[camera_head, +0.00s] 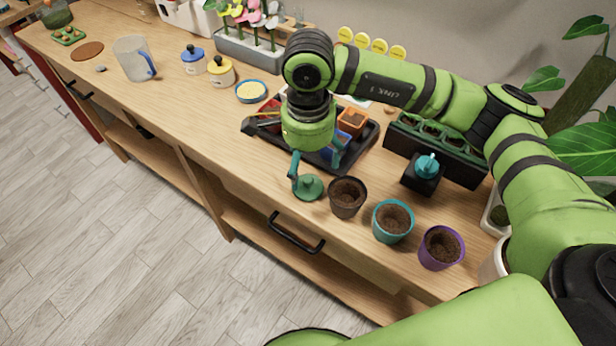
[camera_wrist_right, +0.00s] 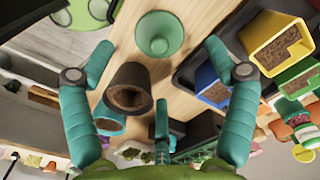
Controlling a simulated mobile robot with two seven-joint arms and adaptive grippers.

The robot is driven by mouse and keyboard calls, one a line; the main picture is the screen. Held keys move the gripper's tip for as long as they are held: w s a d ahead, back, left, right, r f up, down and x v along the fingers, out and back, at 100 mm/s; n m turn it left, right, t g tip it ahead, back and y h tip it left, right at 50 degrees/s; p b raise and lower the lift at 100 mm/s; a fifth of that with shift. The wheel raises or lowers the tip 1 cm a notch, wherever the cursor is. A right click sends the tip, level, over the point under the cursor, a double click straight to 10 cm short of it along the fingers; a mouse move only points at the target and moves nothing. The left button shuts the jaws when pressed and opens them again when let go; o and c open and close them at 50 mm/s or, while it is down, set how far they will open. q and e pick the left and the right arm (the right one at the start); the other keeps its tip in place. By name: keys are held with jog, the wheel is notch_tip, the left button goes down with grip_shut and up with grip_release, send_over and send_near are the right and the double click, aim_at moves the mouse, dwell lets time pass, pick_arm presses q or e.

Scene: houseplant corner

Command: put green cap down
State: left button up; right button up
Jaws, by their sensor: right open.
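The green cap (camera_head: 308,188) is a round disc with a small raised knob. It rests on the wooden worktop near the front edge, just left of the dark brown pot. In the right wrist view the cap (camera_wrist_right: 158,38) lies flat, knob up, beyond and between the fingertips. My right gripper (camera_head: 316,164) is over the worktop beside the cap. Its teal fingers are wide apart and empty; they also show in the wrist view (camera_wrist_right: 157,52). My left gripper is not in view.
The brown pot (camera_head: 347,197), teal pot (camera_head: 393,222) and purple pot (camera_head: 441,248) stand in a row to the right. A black tray (camera_head: 362,150) with small coloured pots lies behind my gripper. The worktop (camera_head: 215,120) to the left is mostly clear.

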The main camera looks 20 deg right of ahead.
aim_at(308, 179)
notch_tip(308, 179, up, 6)
jog(key=b, duration=0.1)
dwell(0.5)
